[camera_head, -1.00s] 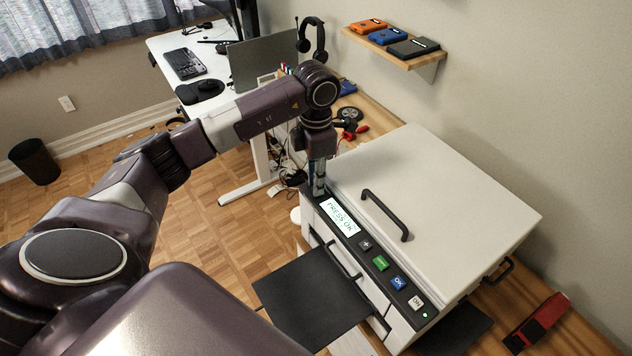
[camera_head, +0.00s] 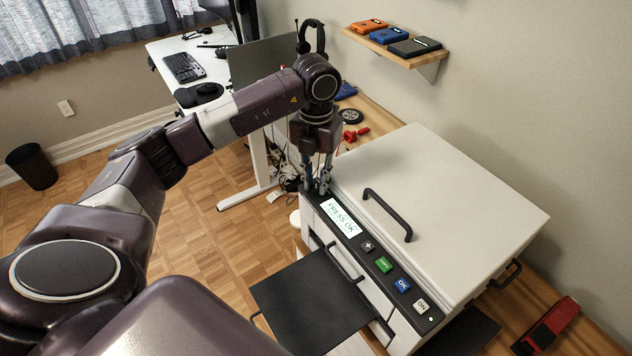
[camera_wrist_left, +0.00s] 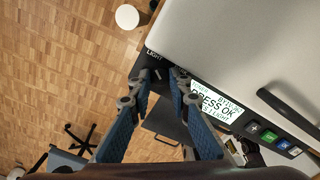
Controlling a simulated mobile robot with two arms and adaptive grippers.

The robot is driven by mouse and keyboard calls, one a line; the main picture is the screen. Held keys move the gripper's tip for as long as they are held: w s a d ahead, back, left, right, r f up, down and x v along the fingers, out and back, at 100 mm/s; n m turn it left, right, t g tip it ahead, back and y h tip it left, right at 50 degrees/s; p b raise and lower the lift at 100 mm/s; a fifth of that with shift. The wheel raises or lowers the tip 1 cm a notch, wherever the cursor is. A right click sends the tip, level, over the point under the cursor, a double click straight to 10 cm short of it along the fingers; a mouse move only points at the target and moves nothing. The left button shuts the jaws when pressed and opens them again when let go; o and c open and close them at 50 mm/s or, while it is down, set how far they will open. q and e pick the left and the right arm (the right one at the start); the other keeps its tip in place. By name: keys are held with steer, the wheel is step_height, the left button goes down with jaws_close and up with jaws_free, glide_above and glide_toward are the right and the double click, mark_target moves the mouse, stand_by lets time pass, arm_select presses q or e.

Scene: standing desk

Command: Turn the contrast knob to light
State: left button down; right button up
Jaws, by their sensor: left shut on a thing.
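The white printer (camera_head: 445,205) has a dark control panel along its front edge, with a lit display (camera_head: 341,218) reading PRESS OK. My left gripper (camera_head: 318,188) points down at the panel's far left end, beyond the display. In the left wrist view its two fingertips (camera_wrist_left: 161,75) stand on either side of the spot just below the word LIGHT, shut on the contrast knob there. The fingers hide most of the knob, so its pointer cannot be read. The display (camera_wrist_left: 218,104) also shows in that view, with smaller lines around PRESS OK. My right gripper is not in view.
Several buttons, including a green one (camera_head: 383,264) and a blue one (camera_head: 402,285), line the panel. A black lid handle (camera_head: 388,213) rises behind them. A black tray (camera_head: 308,303) juts out in front. A red device (camera_head: 545,326) lies at right.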

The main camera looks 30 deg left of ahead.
mark_target(316, 187)
arm_select(q)
steer(key=shift+w+r+n, duration=0.1)
steer(key=shift+n, duration=0.4)
steer(key=c, duration=1.8)
jaws_free()
step_height(316, 187, up, 8)
